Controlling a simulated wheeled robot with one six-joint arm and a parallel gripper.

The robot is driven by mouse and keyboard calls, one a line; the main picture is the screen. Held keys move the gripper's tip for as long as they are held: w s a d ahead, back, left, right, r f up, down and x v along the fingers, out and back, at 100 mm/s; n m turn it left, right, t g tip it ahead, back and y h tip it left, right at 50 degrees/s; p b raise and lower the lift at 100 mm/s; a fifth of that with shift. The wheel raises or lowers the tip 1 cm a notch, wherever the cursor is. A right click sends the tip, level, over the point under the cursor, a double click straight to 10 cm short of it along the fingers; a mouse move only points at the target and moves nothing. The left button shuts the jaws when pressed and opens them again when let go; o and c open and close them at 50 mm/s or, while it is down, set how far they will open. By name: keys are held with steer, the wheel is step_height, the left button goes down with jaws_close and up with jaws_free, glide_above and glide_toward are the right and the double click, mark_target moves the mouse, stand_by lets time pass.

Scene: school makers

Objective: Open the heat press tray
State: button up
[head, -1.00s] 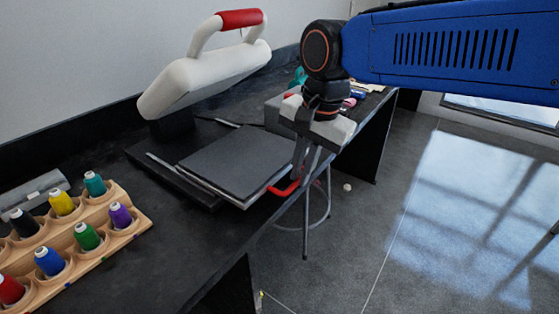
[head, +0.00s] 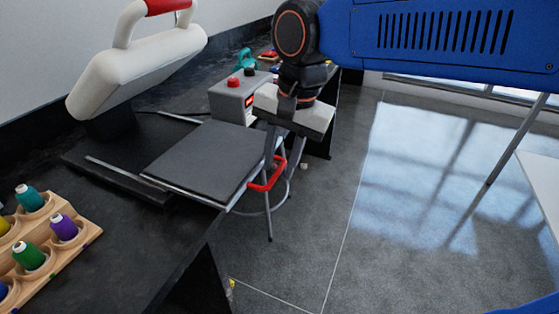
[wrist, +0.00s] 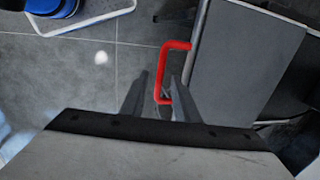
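The heat press tray (head: 205,160) is a dark flat platen that sticks out past the front edge of the black table. Its red handle (head: 266,181) hangs over the floor at the tray's front. My gripper (head: 271,160) is at the handle, pointing down. In the wrist view, my gripper's two fingers (wrist: 160,88) stand apart on either side of the red handle (wrist: 160,82), with gaps showing beside the bar. The tray (wrist: 240,65) lies to the right there. The press's white upper part (head: 140,70) with its red-gripped lever is raised behind the tray.
A wooden rack (head: 72,250) with several thread spools stands at the lower left. A grey control box (head: 238,98) with a red button sits behind the tray. A stool (head: 268,215) stands under the handle. Open floor (head: 310,240) lies to the right.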

steer(key=s+d+r, duration=0.1)
steer(key=d+r, duration=0.2)
steer(key=r, duration=1.4)
steer(key=shift+s, duration=0.1)
steer(key=s+d+f+n+t+h, duration=0.1)
steer(key=s+d+f+n+t, duration=0.1)
steer(key=d+f, duration=1.1)
steer(key=s+d+f+n+t+h, duration=0.1)
steer(key=s+d+f, duration=0.3)
steer(key=d+f, duration=1)
steer(key=shift+f+n+t, duration=0.45)
steer(key=shift+n+t, duration=0.05)
steer(key=shift+n, duration=0.2)
steer(key=shift+o, duration=0.6)
